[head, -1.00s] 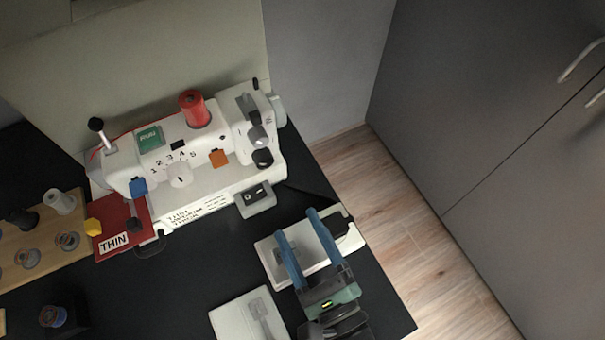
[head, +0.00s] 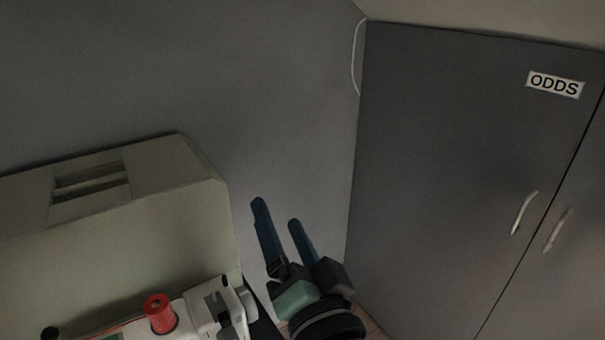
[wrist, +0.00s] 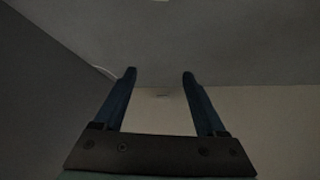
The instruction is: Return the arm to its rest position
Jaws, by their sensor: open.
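My gripper (head: 276,212) is raised in the lower middle of the head view, with its two blue fingers pointing up and apart. Nothing is between them. The wrist view also shows the gripper (wrist: 160,75) open and empty, with a dim plain wall or ceiling surface beyond the fingertips. The rest of my arm is mostly out of the head view, below its lower edge.
A sewing machine (head: 205,308) with a red spool (head: 160,312) stands at the lower left, in front of a pale case (head: 130,225). A dark cabinet (head: 440,180) marked ODDS (head: 555,85) stands at the right. The grey wall (head: 260,90) behind is bare.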

